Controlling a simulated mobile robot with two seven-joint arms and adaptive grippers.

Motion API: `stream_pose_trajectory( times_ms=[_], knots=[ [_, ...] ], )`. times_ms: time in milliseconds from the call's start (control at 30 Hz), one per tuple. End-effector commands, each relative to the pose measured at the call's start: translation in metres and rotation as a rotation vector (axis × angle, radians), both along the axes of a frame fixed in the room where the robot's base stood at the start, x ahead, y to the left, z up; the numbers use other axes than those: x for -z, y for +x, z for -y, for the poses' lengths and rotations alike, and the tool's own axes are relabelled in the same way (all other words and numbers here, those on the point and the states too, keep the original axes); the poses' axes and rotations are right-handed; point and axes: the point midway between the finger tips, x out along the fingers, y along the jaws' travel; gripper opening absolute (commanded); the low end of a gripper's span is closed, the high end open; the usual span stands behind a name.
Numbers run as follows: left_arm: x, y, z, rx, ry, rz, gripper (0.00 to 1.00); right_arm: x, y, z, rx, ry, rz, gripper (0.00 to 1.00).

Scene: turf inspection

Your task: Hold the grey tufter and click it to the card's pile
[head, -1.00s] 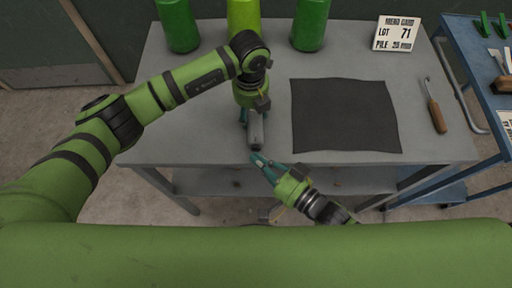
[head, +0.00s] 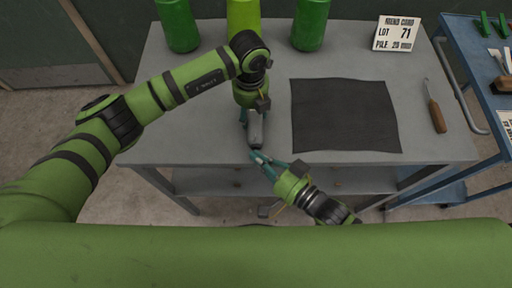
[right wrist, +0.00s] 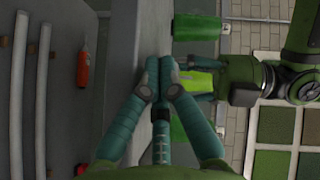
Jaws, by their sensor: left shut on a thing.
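The grey tufter (head: 256,130) hangs below my left gripper (head: 255,112), which is shut on it over the table's front part, left of the dark mat. My right gripper (head: 259,158) is just below the tufter's lower end; I cannot tell whether they touch. In the right wrist view my right gripper's teal fingers (right wrist: 160,66) lie side by side, shut, and hide the tufter. The white card (head: 396,34) stands at the table's back right. It reads LOT 71 and a PILE line that looks like 25, though the small print is blurred.
A dark mat (head: 345,116) lies on the grey table (head: 190,140). A wooden-handled tool (head: 436,112) lies to its right. Green bottles (head: 311,24) stand along the back edge. A blue cart (head: 480,75) with tools stands at the right.

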Motion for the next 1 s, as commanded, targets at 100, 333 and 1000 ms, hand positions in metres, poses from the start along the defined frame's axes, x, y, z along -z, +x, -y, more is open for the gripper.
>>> stream_pose_trajectory(
  times_ms=[100,333,1000],
  knots=[
    [0.002,-0.001,0.0,0.0,0.002,-0.003,0.03,0.0,0.002,0.0,0.001,0.0,0.001,0.0],
    [0.002,-0.001,0.0,0.0,0.002,-0.003,0.03,0.0,0.003,0.0,0.001,-0.001,0.001,0.0],
    [0.001,-0.001,0.0,0.0,0.002,-0.003,0.03,0.0,-0.015,0.001,0.002,0.0,0.002,0.0]
  ],
)
